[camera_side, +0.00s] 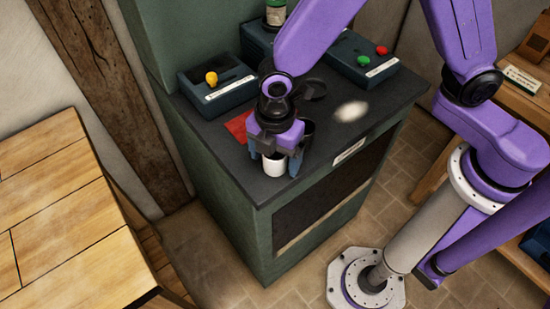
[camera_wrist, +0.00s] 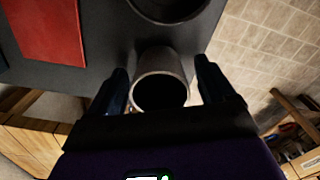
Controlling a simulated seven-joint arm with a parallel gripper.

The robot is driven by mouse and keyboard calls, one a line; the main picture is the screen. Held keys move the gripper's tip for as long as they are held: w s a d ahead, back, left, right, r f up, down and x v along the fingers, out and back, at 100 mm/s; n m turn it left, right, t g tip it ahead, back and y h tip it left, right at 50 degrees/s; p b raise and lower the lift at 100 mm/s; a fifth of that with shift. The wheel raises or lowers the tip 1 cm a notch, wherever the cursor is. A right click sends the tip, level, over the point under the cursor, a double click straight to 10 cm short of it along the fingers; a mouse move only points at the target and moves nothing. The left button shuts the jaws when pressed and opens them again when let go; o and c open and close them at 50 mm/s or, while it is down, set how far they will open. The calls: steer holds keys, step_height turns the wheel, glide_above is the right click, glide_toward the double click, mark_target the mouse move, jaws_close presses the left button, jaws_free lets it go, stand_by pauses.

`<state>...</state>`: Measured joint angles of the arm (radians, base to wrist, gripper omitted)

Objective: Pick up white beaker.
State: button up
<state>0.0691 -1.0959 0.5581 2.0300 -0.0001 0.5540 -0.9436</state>
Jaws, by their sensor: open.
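The white beaker (camera_side: 273,171) stands upright on the dark top of the green cabinet, near its front edge. My gripper (camera_side: 276,157) is directly over it, pointing down, with one finger on each side of the beaker. In the wrist view the beaker (camera_wrist: 161,66) shows as a greyish cup with a dark open mouth, between the two spread fingers of my gripper (camera_wrist: 162,74). A gap shows on each side, so the fingers are open. My gripper hides the beaker's upper part in the side view.
A dark cup (camera_side: 308,128) stands close behind the beaker. A red sheet (camera_side: 238,126) lies to the left. Control boxes with a yellow knob (camera_side: 211,78) and red and green buttons (camera_side: 382,50) stand at the back.

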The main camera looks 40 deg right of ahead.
steer(key=c, duration=1.1)
steer(key=shift+r, duration=0.1)
